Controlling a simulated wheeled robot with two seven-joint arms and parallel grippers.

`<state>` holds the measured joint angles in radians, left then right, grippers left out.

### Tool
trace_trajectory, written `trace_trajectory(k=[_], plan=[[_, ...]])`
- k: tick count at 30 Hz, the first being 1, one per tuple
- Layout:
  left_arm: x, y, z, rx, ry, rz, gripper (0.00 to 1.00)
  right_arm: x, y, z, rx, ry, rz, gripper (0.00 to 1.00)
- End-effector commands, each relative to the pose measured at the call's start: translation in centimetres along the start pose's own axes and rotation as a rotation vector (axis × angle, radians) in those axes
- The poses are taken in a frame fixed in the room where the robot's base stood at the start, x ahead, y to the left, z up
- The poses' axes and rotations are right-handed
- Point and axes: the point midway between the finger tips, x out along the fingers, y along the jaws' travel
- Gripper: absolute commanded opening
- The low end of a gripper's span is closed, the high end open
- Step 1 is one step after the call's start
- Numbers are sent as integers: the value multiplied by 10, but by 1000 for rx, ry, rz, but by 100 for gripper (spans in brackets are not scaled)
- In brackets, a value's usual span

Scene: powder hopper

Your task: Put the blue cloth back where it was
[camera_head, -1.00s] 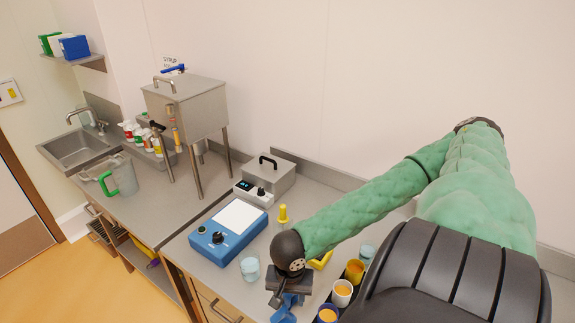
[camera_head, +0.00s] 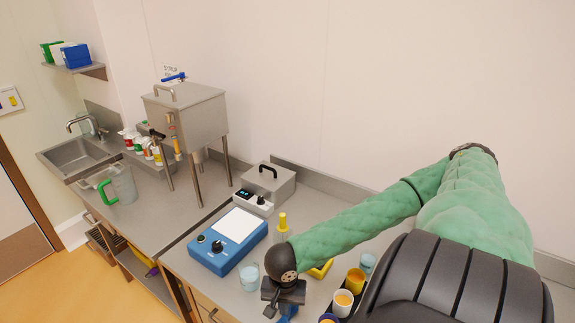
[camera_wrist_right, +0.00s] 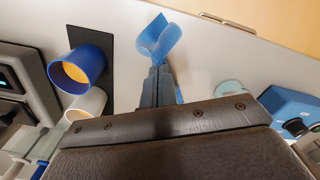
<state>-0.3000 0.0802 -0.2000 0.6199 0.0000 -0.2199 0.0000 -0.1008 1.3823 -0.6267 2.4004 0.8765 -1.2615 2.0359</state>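The blue cloth (camera_wrist_right: 160,38) is pinched in my right gripper (camera_wrist_right: 156,75), whose two fingers are close together in the right wrist view. The cloth sticks out folded past the fingertips, above the grey counter. In the head view the right gripper (camera_head: 285,297) is at the bottom, in front of the blue scale, with a little of the cloth (camera_head: 288,310) below it. The fingertips are hidden there. Whether the cloth touches the counter is hard to tell. My left gripper is not in view.
A clear cup (camera_head: 248,277) stands just left of the gripper, beside the blue scale (camera_head: 226,263). Cups of powder (camera_head: 342,302) stand close on the right, on a dark strip. A yellow-topped bottle (camera_head: 282,228) is behind. The steel hopper (camera_head: 188,115) stands farther left.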

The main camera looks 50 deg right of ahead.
Motion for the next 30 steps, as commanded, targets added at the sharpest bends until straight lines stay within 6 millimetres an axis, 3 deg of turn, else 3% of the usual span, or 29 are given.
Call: trace_trajectory(k=[8,24,30], plan=[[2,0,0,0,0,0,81,4,0,0,1,-1,0,0],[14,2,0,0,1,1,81,54,0,1,1,-1,-1,0],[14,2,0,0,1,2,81,59,0,0,0,0,0,0]])
